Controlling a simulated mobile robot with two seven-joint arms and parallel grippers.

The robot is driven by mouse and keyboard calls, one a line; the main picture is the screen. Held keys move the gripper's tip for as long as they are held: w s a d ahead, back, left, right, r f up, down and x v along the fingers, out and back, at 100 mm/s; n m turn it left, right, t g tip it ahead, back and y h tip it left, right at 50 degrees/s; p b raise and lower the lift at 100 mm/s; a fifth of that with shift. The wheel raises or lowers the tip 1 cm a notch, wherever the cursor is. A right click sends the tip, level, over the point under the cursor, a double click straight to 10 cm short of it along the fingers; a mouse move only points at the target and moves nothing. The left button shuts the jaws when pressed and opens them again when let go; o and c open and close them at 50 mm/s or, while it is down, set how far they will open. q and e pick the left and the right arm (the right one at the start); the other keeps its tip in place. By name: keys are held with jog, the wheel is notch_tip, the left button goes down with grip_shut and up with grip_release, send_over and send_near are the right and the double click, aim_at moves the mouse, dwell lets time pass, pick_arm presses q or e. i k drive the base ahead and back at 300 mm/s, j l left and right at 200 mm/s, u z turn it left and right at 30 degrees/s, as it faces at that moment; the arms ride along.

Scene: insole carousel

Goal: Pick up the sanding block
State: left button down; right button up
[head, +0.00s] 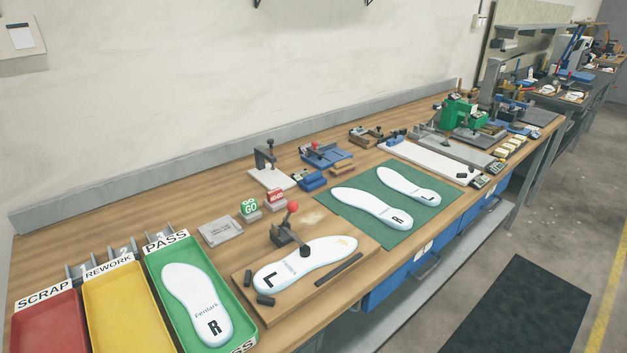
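I cannot tell for sure which item is the sanding block. Two small dark blocks, one standing (248,278) and one lying (265,300), are at the left end of a wooden board (318,292). A dark flat strip (338,269) lies along the board's front edge. A blue block-like item (312,181) sits farther back on the bench. Neither of my grippers is in view.
Red (48,325), yellow (120,315) and green (248,318) trays stand at the left; the green one holds an insole marked R (193,290). A green mat (345,212) carries two insoles. Fixtures crowd the bench's far right. A dark floor mat (525,308) lies in front.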

aim_at(315, 180)
jog(key=i+l+u, duration=0.1)
jog(key=l, duration=0.25)
jog(key=i+l, duration=0.25)
jog(key=i+l+u, duration=0.15)
jog(key=l, duration=0.3)
jog(key=i+l+u, duration=0.1)
jog(key=l, duration=0.3)
jog(key=i+l, duration=0.25)
jog(key=l, duration=0.15)
jog(key=u, duration=0.05)
